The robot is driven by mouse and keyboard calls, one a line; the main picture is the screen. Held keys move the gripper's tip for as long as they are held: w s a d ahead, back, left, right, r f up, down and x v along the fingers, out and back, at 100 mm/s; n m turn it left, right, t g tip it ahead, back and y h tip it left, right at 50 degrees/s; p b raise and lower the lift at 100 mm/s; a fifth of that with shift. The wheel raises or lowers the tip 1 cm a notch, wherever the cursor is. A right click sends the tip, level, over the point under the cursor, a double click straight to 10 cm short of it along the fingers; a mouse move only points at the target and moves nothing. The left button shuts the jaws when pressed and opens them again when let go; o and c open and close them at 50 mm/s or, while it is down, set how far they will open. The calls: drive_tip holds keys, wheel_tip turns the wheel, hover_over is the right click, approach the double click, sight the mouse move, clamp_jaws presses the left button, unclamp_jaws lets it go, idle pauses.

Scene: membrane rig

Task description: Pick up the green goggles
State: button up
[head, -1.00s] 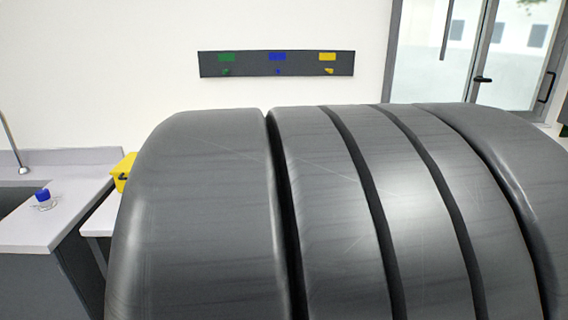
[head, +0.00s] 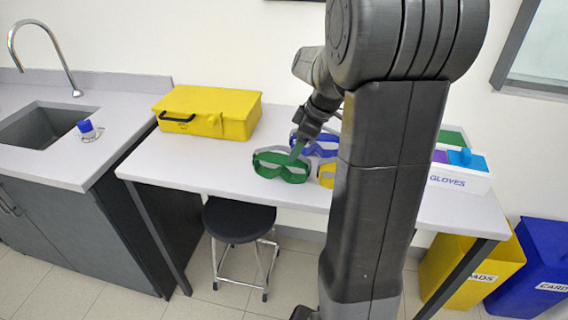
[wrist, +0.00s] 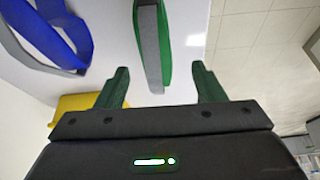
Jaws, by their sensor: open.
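The green goggles (head: 282,168) lie on the white table in the head view, near its front edge. In the wrist view part of the green goggles (wrist: 165,45), a green and grey band, shows between and beyond my fingertips. My gripper (wrist: 158,82) is open, with one dark green finger on either side of that band. In the head view my gripper (head: 300,145) is just above the goggles, near their right half. I cannot tell whether the fingers touch them.
Blue goggles (head: 318,150) and yellow goggles (head: 327,175), partly hidden by my arm, lie close by. A yellow case (head: 210,112) stands at the table's left. A white glove box (head: 458,178) is at the right. A black stool (head: 239,219) stands in front.

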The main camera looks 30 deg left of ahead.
sight(286, 164)
drive_tip(key=x, duration=0.6)
drive_tip(key=p+x, duration=0.1)
drive_tip(key=x, duration=0.2)
drive_tip(key=shift+w+a+f, duration=0.1)
drive_tip(key=shift+w, duration=0.25)
drive_tip(key=c, duration=1.1)
wheel_tip(286, 164, up, 18)
drive_tip(key=p, duration=0.5)
drive_tip(key=shift+r, duration=0.25)
